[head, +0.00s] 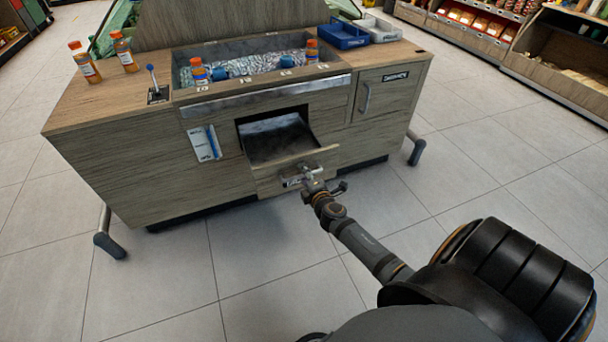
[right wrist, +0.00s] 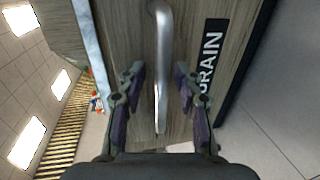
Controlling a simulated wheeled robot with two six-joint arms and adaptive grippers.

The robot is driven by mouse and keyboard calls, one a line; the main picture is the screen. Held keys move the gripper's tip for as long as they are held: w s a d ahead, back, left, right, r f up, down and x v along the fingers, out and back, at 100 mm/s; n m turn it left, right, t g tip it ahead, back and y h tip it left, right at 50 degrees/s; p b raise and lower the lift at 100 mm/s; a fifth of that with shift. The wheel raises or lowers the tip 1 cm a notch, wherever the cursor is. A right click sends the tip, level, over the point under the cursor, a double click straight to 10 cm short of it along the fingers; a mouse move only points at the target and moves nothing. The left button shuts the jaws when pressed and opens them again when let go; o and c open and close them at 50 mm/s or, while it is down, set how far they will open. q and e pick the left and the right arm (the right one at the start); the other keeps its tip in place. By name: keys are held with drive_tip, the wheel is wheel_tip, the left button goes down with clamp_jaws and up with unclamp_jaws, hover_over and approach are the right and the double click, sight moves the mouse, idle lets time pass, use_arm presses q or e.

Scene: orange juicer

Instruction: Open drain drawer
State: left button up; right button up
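The drain drawer (head: 268,171) is in the middle of the wooden counter's front in the head view. It is pulled out, and its dark inside shows. In the right wrist view the drawer front (right wrist: 125,30) carries a black "DRAIN" label (right wrist: 211,52) and a metal bar handle (right wrist: 162,60). My right gripper (head: 313,183) is at the drawer front in the head view. In the right wrist view, my right gripper's fingers (right wrist: 159,82) are apart, one on each side of the handle, with gaps visible. My left gripper is out of view.
The wooden counter (head: 120,165) has an ice-filled basin with bottles on top. A door handle (head: 365,98) is right of the drawer, and a blue-and-white card (head: 205,143) is left. A counter leg (head: 417,150) sticks out at right. The tiled floor in front is clear.

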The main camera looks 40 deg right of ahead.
drive_tip(key=v, duration=1.2)
drive_tip(key=shift+f, duration=0.1)
